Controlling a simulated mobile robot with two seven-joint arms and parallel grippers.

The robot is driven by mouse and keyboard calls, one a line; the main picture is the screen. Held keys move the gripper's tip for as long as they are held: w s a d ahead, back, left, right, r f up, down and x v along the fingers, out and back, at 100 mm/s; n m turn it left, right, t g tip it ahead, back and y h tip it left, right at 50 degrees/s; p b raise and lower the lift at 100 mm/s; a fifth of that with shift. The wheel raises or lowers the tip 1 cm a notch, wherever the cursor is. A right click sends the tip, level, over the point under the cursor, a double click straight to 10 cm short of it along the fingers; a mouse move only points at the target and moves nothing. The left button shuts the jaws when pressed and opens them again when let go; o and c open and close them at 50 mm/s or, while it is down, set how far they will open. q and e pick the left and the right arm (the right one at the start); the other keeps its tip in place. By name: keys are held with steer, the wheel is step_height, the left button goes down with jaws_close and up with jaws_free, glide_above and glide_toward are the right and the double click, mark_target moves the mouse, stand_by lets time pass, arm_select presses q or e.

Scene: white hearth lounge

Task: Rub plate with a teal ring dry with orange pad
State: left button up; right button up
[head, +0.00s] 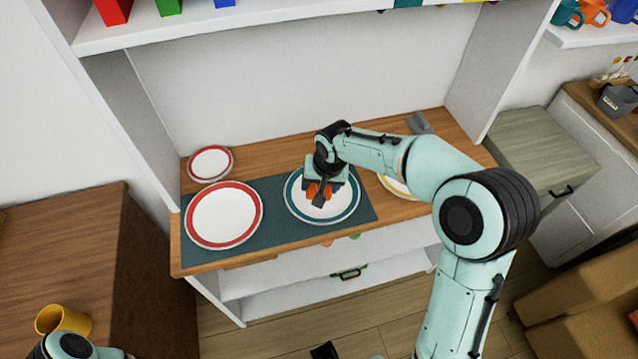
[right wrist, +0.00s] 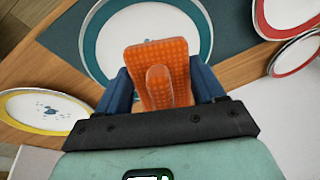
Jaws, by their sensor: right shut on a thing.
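The plate with a teal ring (head: 345,209) lies on the dark teal mat (head: 273,224) on the wooden shelf top. It also shows in the right wrist view (right wrist: 112,62), behind the pad. My right gripper (head: 320,190) is over this plate, shut on the orange pad (right wrist: 158,70). The pad covers part of the plate in the right wrist view; in the head view only bits of orange show beneath the gripper. I cannot tell whether the pad touches the plate. My left arm shows at the lower left of the head view, but its gripper fingers are not visible.
A red-ringed plate (head: 224,215) lies left on the mat, with a smaller red-ringed plate (head: 210,164) behind it. A yellow-ringed plate (head: 395,187) is on the right, partly behind my arm. White side walls flank the shelf.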

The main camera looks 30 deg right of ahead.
steer(key=shift+p+v, duration=0.75)
steer(key=shift+v, duration=0.8)
arm_select(q)
steer(key=shift+w+r, duration=0.35)
steer(key=shift+r, duration=0.45)
steer(key=shift+r, duration=0.1)
arm_select(e)
steer(key=w+f+g+p, duration=0.2)
steer(key=p, duration=0.2)
steer(key=shift+w+p, duration=0.25)
steer(key=shift+p, duration=0.15)
steer(key=shift+w+f+g+p, duration=0.15)
steer(key=shift+f+g+p, duration=0.15)
steer(key=shift+p, duration=0.05)
arm_select(q)
steer(key=w+r, duration=0.5)
steer(key=r, duration=0.2)
steer(key=shift+t, duration=0.3)
steer(key=shift+s+f, duration=0.15)
steer(key=shift+s, duration=0.05)
arm_select(e)
steer(key=shift+f, duration=0.25)
